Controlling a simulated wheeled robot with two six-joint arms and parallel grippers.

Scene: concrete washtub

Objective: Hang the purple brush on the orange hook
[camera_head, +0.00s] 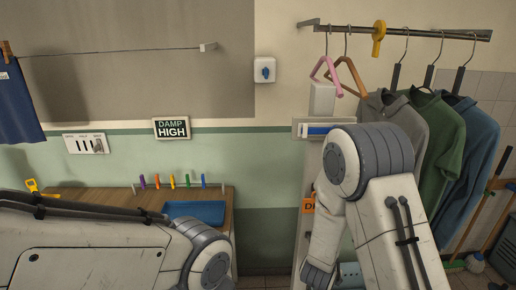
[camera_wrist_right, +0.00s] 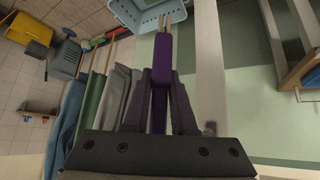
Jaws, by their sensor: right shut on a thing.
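In the right wrist view my right gripper (camera_wrist_right: 161,76) is shut on a long purple object, which I take for the purple brush (camera_wrist_right: 161,50). It points away from the gripper, with thin pale prongs at its far end. In the head view the right gripper and the brush are hidden or out of frame.
A blue tray (camera_head: 195,211) lies on the wooden counter (camera_head: 110,197). Shirts hang from a rail (camera_head: 400,31) at right, with pink and orange hangers. In the wrist view a pale blue basket (camera_wrist_right: 158,14) lies beyond the brush, and a yellow bucket (camera_wrist_right: 28,34) stands upper left.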

